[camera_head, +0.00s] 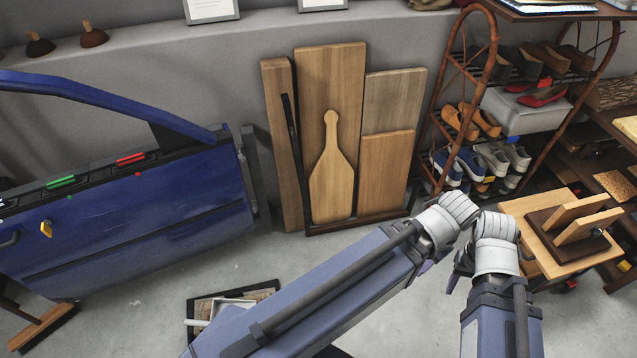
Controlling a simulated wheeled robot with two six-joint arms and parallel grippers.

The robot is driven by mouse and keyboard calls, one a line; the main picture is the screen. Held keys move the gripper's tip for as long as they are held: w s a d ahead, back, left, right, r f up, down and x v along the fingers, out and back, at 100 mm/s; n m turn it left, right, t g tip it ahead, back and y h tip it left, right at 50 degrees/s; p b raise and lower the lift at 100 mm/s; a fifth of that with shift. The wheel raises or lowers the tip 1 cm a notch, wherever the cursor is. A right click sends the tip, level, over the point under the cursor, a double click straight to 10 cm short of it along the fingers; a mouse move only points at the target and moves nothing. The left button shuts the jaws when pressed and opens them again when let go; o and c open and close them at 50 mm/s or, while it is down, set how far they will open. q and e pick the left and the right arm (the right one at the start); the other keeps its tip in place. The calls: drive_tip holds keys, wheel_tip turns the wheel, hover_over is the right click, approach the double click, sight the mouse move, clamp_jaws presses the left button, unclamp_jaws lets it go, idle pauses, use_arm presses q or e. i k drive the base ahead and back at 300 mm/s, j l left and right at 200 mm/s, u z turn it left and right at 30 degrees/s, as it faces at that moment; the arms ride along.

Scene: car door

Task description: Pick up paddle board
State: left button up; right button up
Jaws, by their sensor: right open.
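The paddle board (331,184) is a light wooden board with a narrow handle and a round knob at the top. It stands upright, handle up, leaning against taller wooden boards by the grey wall. My right gripper (440,275) is open, partly hidden by my arms, low and to the right of the paddle board and apart from it. My left arm comes in from the bottom and bends near the middle right; its gripper does not show.
A blue car door (130,215) stands at left. A shoe rack (485,110) is right of the boards. A wooden stand (565,235) is at right. A dark-framed tray (205,310) lies on the floor. Grey floor in front of the boards is clear.

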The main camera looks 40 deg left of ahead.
sight(332, 180)
drive_tip(key=i+l, duration=0.15)
drive_tip(key=i, duration=0.35)
drive_tip(key=i+l, duration=0.15)
drive_tip(key=i, duration=0.4)
drive_tip(key=i+l, duration=0.15)
drive_tip(key=i, duration=0.35)
drive_tip(key=i+l, duration=0.15)
drive_tip(key=i, duration=0.4)
drive_tip(key=u, duration=1.2)
